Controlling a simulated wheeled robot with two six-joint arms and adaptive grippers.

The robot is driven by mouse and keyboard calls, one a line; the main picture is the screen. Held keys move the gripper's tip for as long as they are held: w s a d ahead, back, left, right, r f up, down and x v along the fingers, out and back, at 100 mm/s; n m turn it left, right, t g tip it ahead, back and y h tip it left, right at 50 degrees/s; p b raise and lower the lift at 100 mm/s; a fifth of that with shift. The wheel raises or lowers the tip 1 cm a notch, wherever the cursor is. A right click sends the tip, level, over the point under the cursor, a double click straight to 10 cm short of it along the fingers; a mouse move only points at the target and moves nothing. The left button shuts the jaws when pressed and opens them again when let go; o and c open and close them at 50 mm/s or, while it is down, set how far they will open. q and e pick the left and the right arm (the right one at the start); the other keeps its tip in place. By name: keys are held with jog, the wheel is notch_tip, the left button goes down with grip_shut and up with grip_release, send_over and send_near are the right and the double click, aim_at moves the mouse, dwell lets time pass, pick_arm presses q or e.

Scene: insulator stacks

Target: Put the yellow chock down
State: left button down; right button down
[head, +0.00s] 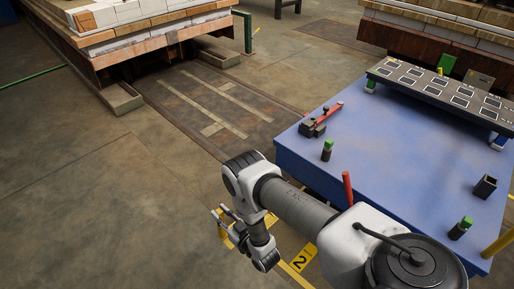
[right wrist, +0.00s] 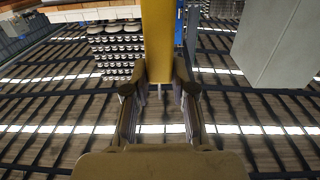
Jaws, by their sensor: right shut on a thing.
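The yellow chock (right wrist: 158,42) is held between the two fingers of my right gripper (right wrist: 160,80) and runs up out of the right wrist view. In the head view, my right gripper (head: 228,222) hangs over the floor, left of the blue table. A bit of yellow (head: 236,236) shows at its fingers, largely hidden by the gripper and wrist. I cannot tell from these views how high the chock is above the floor. My left gripper is not in view.
The blue table (head: 400,165) at the right carries a red-handled clamp (head: 318,122), green-capped posts (head: 327,150), a black box (head: 484,187) and a dark panel (head: 440,88). A yellow floor marking with a 2 (head: 300,258) lies beside my arm. The floor at the left (head: 100,200) is clear.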

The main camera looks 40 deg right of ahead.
jog(key=s+d+f+b, duration=0.3)
jog(key=f+b, duration=0.2)
jog(key=f, duration=0.5)
jog(key=s+d+f+b, duration=0.35)
jog(key=f+b, duration=0.25)
jog(key=f, duration=0.5)
jog(key=w+d+f+b, duration=0.2)
jog(key=w+b, duration=0.5)
jog(key=w+d+f+b, duration=0.2)
jog(key=w+b, duration=0.5)
jog(key=w, duration=0.1)
jog(key=shift+d+f+y, duration=0.15)
jog(key=shift+f+y, duration=0.15)
